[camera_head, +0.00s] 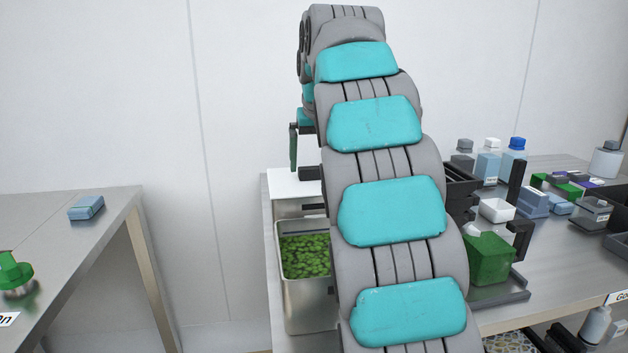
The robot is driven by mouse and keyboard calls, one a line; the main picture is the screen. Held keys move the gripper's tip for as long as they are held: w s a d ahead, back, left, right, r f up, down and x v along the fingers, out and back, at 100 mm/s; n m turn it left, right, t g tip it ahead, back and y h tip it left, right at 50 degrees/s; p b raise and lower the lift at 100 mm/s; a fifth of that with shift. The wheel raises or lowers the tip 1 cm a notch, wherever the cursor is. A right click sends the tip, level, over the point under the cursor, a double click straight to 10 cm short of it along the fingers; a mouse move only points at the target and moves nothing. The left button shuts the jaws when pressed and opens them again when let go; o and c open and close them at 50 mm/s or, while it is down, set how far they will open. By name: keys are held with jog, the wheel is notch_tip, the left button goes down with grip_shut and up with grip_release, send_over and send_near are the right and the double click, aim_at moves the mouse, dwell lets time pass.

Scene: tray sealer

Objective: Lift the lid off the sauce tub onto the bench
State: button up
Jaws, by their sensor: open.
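A pale, flat-topped container (287,184) stands on the bench, left of my arm. Its top looks like a white lid with a dark block, perhaps a handle, at its right. I cannot tell for certain that this is the sauce tub. My gripper (305,150) is at the far end of my raised arm, above this pale top and apparently apart from it. One dark and green finger shows left of the arm. The gripper is open, and the rest is hidden behind the arm. I see nothing held.
An open metal bin of green leaves (305,257) stands nearer than the pale container. Right of my arm are a green box (489,257), a white tub (496,210), bottles and small boxes. A separate left table holds a blue box (86,207). A floor gap separates the tables.

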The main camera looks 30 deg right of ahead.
jog(key=shift+w+f, duration=0.25)
jog(key=shift+f, duration=0.45)
jog(key=shift+c, duration=0.4)
jog(key=c, duration=1.1)
jog(key=shift+r, duration=0.2)
